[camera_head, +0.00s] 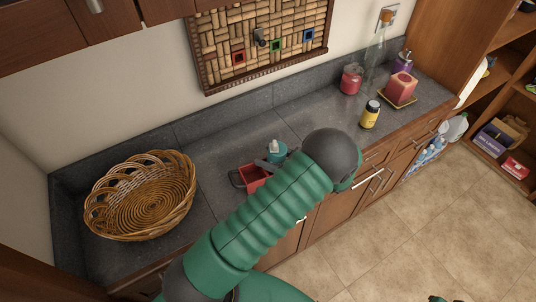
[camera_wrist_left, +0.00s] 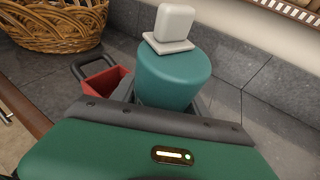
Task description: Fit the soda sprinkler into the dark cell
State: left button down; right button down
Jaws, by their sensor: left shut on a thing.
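The soda sprinkler is a teal, rounded container (camera_head: 278,154) with a white square top. It stands close in the left wrist view (camera_wrist_left: 172,75), roughly upright. My left gripper (camera_head: 271,163) is shut on it, with dark fingers on both sides of its body (camera_wrist_left: 165,98). A small red holder (camera_head: 254,178) with a dark loop handle is on the counter just left of the sprinkler; it also shows in the left wrist view (camera_wrist_left: 108,82). The dark cell cannot be told apart from my dark fingers. The sprinkler's base is hidden. Only small dark bits, perhaps my right gripper, show at the bottom edge.
A wicker basket (camera_head: 142,196) stands left on the grey counter (camera_head: 215,160). A yellow jar (camera_head: 370,114), a red jar (camera_head: 351,80), a red candle (camera_head: 400,88) and a glass bottle (camera_head: 376,55) stand right. A cork board (camera_head: 262,45) hangs behind.

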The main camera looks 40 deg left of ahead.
pick_arm(q)
jog(key=c, duration=0.9)
grip_release()
jog(key=shift+a, duration=0.1)
jog(key=shift+o, duration=1.3)
jog(key=shift+w+a+f, duration=0.1)
jog(key=shift+a+f, duration=0.05)
jog(key=shift+a, duration=0.2)
jog(key=shift+o, duration=0.3)
jog(key=shift+x, duration=0.95)
jog(key=shift+d, duration=0.25)
jog(key=shift+w+d+r, duration=0.15)
jog(key=shift+d+r, duration=0.15)
jog(key=shift+d, duration=0.3)
jog(key=b+v, duration=0.2)
jog(key=v, duration=0.9)
jog(key=shift+d+r, duration=0.2)
jog(key=shift+d, duration=0.2)
pick_arm(e)
jog(key=shift+w+a+f, duration=0.1)
jog(key=shift+a+f, duration=0.2)
jog(key=shift+f, duration=0.25)
jog(key=shift+a+f, duration=0.25)
jog(key=shift+f, duration=0.25)
pick_arm(q)
jog(key=shift+a, duration=0.25)
pick_arm(e)
jog(key=shift+a, duration=0.2)
